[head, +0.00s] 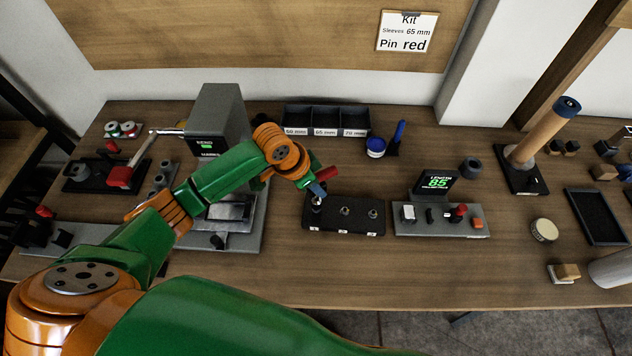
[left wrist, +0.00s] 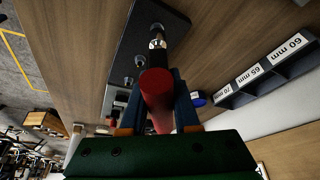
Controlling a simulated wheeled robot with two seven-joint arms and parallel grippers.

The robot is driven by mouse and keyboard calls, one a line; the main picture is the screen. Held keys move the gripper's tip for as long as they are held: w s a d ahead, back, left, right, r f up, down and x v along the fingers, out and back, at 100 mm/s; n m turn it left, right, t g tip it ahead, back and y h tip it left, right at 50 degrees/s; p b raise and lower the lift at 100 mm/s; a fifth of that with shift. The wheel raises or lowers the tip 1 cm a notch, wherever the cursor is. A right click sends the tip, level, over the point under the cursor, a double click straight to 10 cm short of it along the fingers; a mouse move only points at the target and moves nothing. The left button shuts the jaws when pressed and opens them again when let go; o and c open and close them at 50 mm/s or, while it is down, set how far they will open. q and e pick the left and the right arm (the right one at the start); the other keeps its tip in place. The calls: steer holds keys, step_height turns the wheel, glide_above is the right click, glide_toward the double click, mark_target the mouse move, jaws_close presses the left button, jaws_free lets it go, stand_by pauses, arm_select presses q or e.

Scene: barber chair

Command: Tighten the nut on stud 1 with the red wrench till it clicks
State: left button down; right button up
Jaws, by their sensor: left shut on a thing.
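The black stud block (head: 343,218) has a row of three studs with small white labels, too small to read. My left gripper (head: 316,187) is above its left end, shut on the red wrench (head: 326,173). In the left wrist view the red handle (left wrist: 157,92) sits between the fingers (left wrist: 160,100), and its metal end (left wrist: 157,43) points at the end stud. The wrench end appears at or on that stud, but I cannot tell how far it is seated. The nut there is hidden. The middle stud (head: 344,211) and right stud (head: 373,213) stand uncovered. My right gripper is not in view.
A grey length gauge (head: 440,220) with a display reading 85 stands right of the block. A grey press (head: 218,112) stands left, close to my arm. Bare table lies in front of the block.

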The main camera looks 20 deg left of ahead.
arm_select(q)
steer(key=shift+p, duration=0.4)
steer(key=shift+f+b, duration=0.35)
steer(key=shift+f, duration=0.4)
stand_by(0.5)
steer(key=m+g+h+b, duration=0.1)
steer(key=m, duration=0.3)
steer(key=shift+b, duration=0.35)
steer(key=shift+m, duration=0.3)
